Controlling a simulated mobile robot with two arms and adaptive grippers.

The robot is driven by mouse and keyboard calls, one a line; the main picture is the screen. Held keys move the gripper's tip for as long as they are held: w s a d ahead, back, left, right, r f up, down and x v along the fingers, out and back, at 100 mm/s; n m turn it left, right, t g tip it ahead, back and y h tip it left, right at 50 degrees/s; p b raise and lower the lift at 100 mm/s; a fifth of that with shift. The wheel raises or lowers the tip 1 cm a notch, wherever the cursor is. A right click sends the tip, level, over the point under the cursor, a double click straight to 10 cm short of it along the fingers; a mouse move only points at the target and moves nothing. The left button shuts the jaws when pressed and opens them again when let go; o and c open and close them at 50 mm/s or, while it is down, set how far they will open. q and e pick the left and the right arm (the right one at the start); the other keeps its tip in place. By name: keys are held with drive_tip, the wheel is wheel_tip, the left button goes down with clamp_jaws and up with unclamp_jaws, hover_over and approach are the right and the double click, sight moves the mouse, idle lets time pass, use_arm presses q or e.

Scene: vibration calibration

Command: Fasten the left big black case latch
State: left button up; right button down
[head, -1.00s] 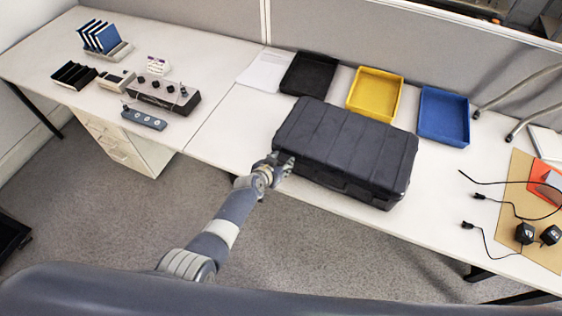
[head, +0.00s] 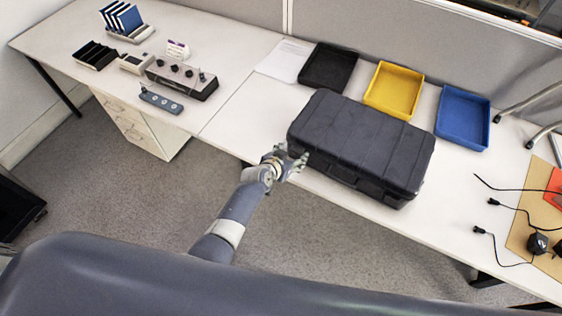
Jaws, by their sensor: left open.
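The big black case (head: 362,145) lies with its lid down on the white table, its front side facing me. Its left latch is too small and dark to make out; my gripper is close to that part of the front. My left gripper (head: 292,162) is open at the front left corner of the case. I cannot tell whether its fingers touch the case. My right gripper is not in view.
Black (head: 329,68), yellow (head: 394,90) and blue (head: 462,118) trays stand behind the case. Black cables (head: 510,212) lie on the right. A control box (head: 182,80) and a power strip (head: 161,100) are at left. Bare table (head: 237,110) lies left of the case.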

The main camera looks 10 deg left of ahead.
use_arm(q)
drive_tip(key=v, duration=0.9)
idle(0.3)
